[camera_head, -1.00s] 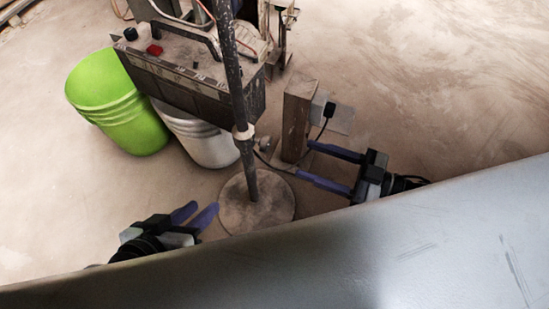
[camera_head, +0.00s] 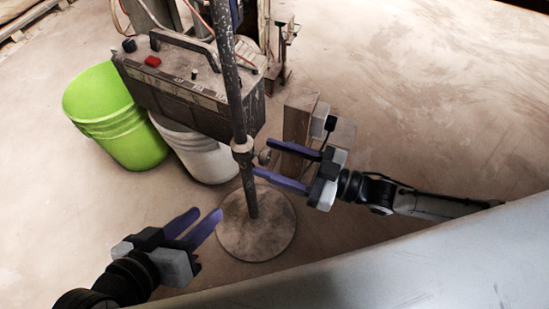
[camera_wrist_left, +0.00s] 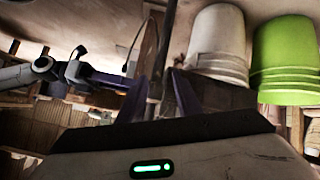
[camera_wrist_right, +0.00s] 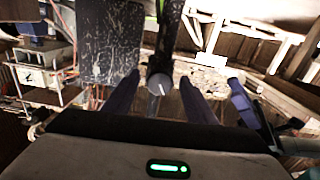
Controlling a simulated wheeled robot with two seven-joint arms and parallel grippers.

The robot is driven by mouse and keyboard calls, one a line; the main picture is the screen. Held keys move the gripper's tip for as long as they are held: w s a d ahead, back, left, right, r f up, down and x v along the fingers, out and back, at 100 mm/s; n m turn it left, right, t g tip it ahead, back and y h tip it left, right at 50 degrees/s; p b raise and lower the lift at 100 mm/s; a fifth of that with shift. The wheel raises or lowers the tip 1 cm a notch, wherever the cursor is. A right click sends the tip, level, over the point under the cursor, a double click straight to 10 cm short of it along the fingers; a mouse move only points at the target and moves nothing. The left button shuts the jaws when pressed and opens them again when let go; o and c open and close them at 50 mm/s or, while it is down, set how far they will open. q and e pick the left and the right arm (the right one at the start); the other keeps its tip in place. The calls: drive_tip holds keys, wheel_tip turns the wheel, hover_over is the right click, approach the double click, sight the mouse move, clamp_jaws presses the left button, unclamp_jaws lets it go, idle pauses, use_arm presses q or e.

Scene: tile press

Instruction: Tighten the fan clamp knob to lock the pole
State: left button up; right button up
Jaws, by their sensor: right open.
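The fan pole (camera_head: 235,95) rises from a round base (camera_head: 256,240). A pale clamp collar (camera_head: 242,146) sits partway up it, with a small round knob (camera_head: 265,156) sticking out to the right. My right gripper (camera_head: 263,157) is open, its purple fingers on either side of the knob. In the right wrist view the knob's round face (camera_wrist_right: 160,84) shows between the fingers, with visible gaps on both sides. My left gripper (camera_head: 207,214) is open and empty, left of the pole and low near the base. In the left wrist view the pole (camera_wrist_left: 168,50) shows beyond its fingers.
A dusty battery-like box (camera_head: 180,85) stands behind the pole, close to it. A green bucket (camera_head: 115,120) and a white bucket (camera_head: 200,152) stand at left. A wooden post (camera_head: 297,120) stands just behind my right gripper. The floor at right is clear.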

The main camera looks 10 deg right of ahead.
drive_tip(key=c, duration=1)
drive_tip(key=shift+c, duration=0.2)
